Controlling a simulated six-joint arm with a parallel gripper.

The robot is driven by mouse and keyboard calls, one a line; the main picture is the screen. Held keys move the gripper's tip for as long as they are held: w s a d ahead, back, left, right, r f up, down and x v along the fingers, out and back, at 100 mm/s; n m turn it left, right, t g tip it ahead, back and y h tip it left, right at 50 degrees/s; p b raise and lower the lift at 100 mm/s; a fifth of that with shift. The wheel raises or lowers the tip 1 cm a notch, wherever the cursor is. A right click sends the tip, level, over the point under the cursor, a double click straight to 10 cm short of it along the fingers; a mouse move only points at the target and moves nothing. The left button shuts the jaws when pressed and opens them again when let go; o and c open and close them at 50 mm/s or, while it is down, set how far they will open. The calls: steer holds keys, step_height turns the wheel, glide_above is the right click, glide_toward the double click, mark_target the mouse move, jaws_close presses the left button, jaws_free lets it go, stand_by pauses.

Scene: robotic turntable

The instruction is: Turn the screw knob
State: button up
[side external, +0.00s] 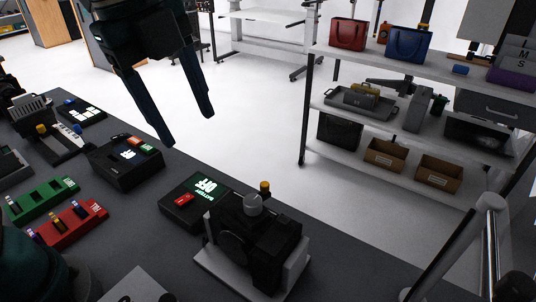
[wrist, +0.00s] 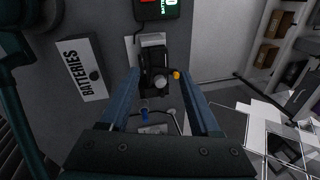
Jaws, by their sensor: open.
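A black device (side external: 255,240) on a pale stand sits at the table's right edge. On its top are a grey rounded knob (side external: 253,202) and a smaller yellow-orange knob (side external: 264,187). I cannot tell which one is the screw knob. In the wrist view the device shows between my fingers, with the grey knob (wrist: 160,81) near the middle and the yellow knob (wrist: 176,75) to its right. My gripper (side external: 187,131) is open and empty, pointing down, above and apart from the device. It also shows in the wrist view (wrist: 159,77).
A black box with a lit green OFF display (side external: 197,196) stands beside the device. Green (side external: 40,198) and red (side external: 68,222) battery trays and another black box (side external: 126,160) lie on the left. A white BATTERIES panel (wrist: 74,57) lies left in the wrist view. Shelves stand beyond the floor.

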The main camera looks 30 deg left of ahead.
mark_target(252, 200)
steer(key=d+f+m, duration=0.1)
steer(key=d+f, duration=0.1)
steer(key=w+d+f+m+g, duration=0.1)
steer(key=d+f+m, duration=0.1)
steer(key=d, duration=0.1)
steer(key=w+d+f+m+g, duration=0.1)
steer(key=d+f, duration=0.1)
steer(key=d, duration=0.1)
steer(key=shift+w+m+y, duration=0.15)
steer(key=shift+m+y, duration=0.15)
steer(key=shift+f, duration=2.55)
jaws_close()
